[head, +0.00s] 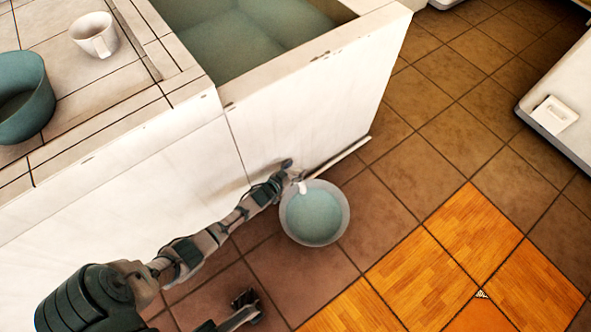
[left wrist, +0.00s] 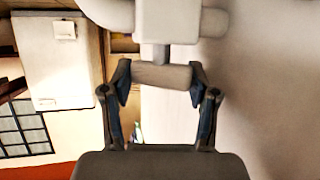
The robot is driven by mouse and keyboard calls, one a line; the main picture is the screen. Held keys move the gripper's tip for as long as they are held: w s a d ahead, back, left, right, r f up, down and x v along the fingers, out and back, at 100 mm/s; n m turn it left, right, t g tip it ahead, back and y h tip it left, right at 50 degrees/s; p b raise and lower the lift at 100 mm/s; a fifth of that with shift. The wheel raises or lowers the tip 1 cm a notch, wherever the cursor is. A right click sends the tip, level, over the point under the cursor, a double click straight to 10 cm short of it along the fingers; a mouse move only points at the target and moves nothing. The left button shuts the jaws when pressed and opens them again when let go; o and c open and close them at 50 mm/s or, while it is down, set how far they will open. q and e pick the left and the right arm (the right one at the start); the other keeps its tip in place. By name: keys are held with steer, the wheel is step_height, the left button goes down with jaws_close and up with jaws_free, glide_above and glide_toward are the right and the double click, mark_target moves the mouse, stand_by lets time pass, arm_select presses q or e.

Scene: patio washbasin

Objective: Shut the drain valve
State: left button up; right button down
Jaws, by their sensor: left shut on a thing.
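The drain valve's pale body (left wrist: 168,22) is at the top of the left wrist view, joined to a white pipe (left wrist: 110,12). In the head view my left gripper (head: 285,172) is low against the white basin wall (head: 300,115), just above a round tub (head: 341,222) on the floor. A small white spout (head: 302,187) shows at the tub's rim. My right gripper (head: 246,301) is low in the head view, apart from the valve; its jaw state is unclear.
The tub holds greenish water. The open basin (head: 285,75) stands above, with a tiled counter to its left carrying a white mug (head: 94,35) and a teal bowl (head: 27,95). A white pole (head: 340,157) runs along the wall's foot.

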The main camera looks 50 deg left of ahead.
arm_select(q)
steer(key=shift+s, duration=0.1)
stand_by(0.4)
steer(key=o, duration=0.9)
steer(key=shift+c, duration=0.2)
steer(key=v, duration=1.2)
